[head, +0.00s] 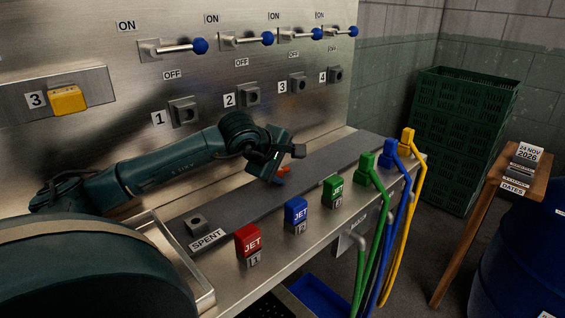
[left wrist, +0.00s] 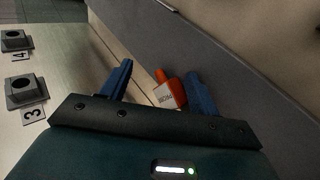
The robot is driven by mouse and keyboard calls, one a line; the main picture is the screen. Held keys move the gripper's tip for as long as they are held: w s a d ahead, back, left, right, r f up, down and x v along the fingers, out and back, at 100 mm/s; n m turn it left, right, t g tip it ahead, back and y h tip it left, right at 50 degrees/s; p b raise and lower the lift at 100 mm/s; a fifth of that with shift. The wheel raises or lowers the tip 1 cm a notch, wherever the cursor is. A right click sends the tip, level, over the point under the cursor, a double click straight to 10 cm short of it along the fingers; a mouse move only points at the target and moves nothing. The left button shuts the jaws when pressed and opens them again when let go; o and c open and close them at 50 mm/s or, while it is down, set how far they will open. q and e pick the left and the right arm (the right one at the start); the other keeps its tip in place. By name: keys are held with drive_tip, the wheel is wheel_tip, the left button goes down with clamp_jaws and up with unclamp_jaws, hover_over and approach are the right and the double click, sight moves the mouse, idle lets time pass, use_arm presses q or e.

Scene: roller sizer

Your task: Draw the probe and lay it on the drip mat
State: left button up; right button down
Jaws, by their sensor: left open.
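The probe shows as an orange-red piece with a white tag, seemingly lettered PROBE, in the left wrist view (left wrist: 175,90). In the head view only a bit of the orange piece (head: 282,171) shows beside my left gripper (head: 290,166). That gripper is open over the counter, and in the left wrist view the orange piece appears between its blue fingers, with no grip on it. The probe's lower part is hidden. A long dark grey strip (head: 340,157), perhaps the drip mat, runs along the counter below. My right gripper is not in view.
Red (head: 247,241), blue (head: 296,211) and green (head: 332,189) JET blocks line the counter's front edge. Green, blue and yellow hoses hang at its right end. Numbered sockets (head: 184,111) and blue-knobbed levers project from the steel wall. A SPENT socket (head: 197,224) stands at the strip's near end.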

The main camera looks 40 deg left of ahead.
use_arm(q)
drive_tip(key=shift+b+v, duration=0.35)
drive_tip(key=shift+v, duration=0.75)
drive_tip(key=shift+s+a+b, duration=0.1)
drive_tip(key=shift+s+b, duration=0.3)
drive_tip(key=shift+b, duration=0.05)
drive_tip(key=shift+s+r+b, duration=0.25)
drive_tip(key=shift+b, duration=0.15)
drive_tip(key=shift+s+r+b, duration=0.4)
drive_tip(key=shift+r+b, duration=0.05)
drive_tip(key=shift+b, duration=0.2)
drive_tip(key=b+v, duration=0.2)
drive_tip(key=v, duration=0.6)
drive_tip(key=shift+d+r, duration=0.2)
drive_tip(key=shift+r, duration=0.15)
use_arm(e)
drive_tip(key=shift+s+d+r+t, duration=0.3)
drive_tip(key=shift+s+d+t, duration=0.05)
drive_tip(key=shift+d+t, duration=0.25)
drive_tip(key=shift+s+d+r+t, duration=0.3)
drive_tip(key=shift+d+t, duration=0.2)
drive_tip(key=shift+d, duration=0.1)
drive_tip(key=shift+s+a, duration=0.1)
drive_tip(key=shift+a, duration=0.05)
